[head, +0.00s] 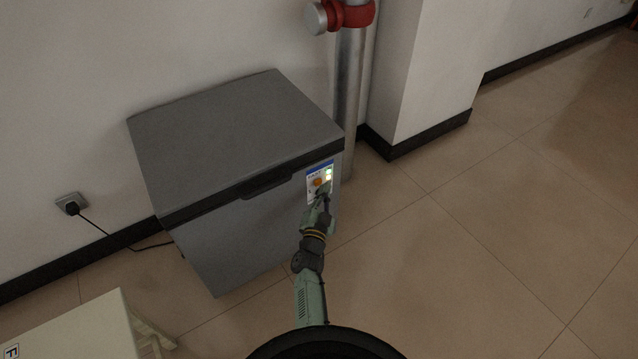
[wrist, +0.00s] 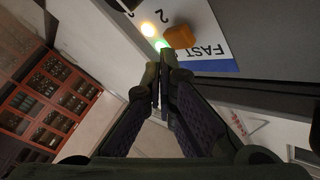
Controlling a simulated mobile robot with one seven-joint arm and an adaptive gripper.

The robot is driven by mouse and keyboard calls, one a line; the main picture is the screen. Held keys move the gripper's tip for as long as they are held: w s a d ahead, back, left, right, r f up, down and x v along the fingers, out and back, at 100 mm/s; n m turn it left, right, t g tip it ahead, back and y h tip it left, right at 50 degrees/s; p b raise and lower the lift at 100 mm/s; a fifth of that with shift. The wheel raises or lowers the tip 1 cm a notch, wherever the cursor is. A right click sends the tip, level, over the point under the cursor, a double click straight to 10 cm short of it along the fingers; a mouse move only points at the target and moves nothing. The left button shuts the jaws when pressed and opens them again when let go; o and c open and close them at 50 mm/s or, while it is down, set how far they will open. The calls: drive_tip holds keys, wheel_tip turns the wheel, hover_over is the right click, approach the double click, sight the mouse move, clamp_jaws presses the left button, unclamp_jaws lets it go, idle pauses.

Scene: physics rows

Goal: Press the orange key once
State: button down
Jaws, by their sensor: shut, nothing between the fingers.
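The orange key (head: 318,182) is on a small control panel (head: 311,170) at the upper right of the grey chest freezer's front. In the wrist view the orange key (wrist: 180,37) is a raised block beside the printed word FAST and a number 2. My gripper (head: 323,190) is at the panel, just below the key in the head view. In the wrist view my gripper (wrist: 160,75) is shut with empty fingers, its tips close to the key. A gap seems to show between them, but I cannot tell the depth for sure.
The freezer (head: 235,125) stands against a wall with its lid closed. A lit yellow lamp (wrist: 148,29) and a green lamp (wrist: 161,45) are beside the key. A metal pipe (head: 347,100) rises behind the freezer. The floor at the right (head: 480,240) is clear. A white box (head: 80,335) is at lower left.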

drive_tip(key=shift+s+d, duration=0.15)
drive_tip(key=shift+s, duration=0.05)
drive_tip(key=s+d, duration=0.1)
drive_tip(key=s, duration=0.1)
drive_tip(key=s+d, duration=0.1)
drive_tip(key=s, duration=0.1)
drive_tip(key=shift+d, duration=0.4)
idle(0.8)
